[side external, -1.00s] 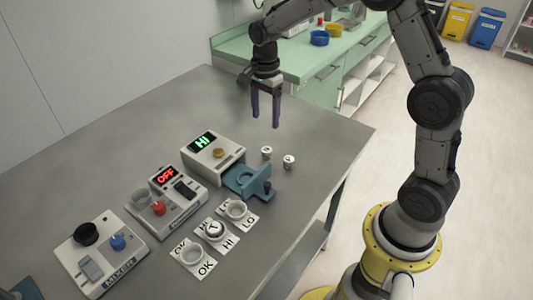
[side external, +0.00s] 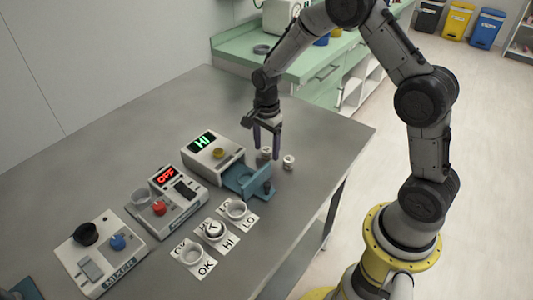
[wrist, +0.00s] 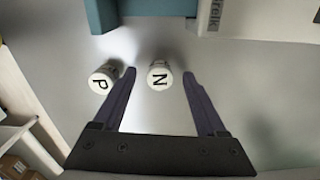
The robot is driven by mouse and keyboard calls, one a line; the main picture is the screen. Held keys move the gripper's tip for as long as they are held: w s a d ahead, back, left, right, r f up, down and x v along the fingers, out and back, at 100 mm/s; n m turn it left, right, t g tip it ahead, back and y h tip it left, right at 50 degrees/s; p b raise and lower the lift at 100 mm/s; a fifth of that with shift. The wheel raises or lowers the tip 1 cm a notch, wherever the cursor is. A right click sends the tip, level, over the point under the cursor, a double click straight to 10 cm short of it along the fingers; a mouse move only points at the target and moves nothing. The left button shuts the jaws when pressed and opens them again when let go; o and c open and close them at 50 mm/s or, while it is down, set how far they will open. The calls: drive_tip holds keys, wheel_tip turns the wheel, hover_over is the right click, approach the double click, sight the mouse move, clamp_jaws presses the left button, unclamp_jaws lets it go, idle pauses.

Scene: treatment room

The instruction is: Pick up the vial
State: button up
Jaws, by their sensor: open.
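Two small white vials with lettered lids stand on the grey table. The N vial (wrist: 159,76) lies between my fingertips in the wrist view, and the P vial (wrist: 103,79) is outside the left finger. In the side view, the N vial (side external: 266,153) is at the fingertips, partly hidden, and the P vial (side external: 288,162) stands just to its right. My gripper (side external: 266,146) is open and pointing down; its fingers also show in the wrist view (wrist: 159,74). I cannot tell whether they touch the N vial. Another lettered white lid (side external: 214,229) sits in the HI holder.
A teal fixture (side external: 241,178) projects from the device reading HI (side external: 208,154), close to the vials. A device reading OFF (side external: 166,195), a mixer (side external: 100,255), and the LO (side external: 238,211) and OK (side external: 191,256) holders stand nearer. Table behind the vials is clear.

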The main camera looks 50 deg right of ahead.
drive_tip(key=shift+c, duration=0.2)
clamp_jaws()
drive_tip(key=shift+r, duration=0.1)
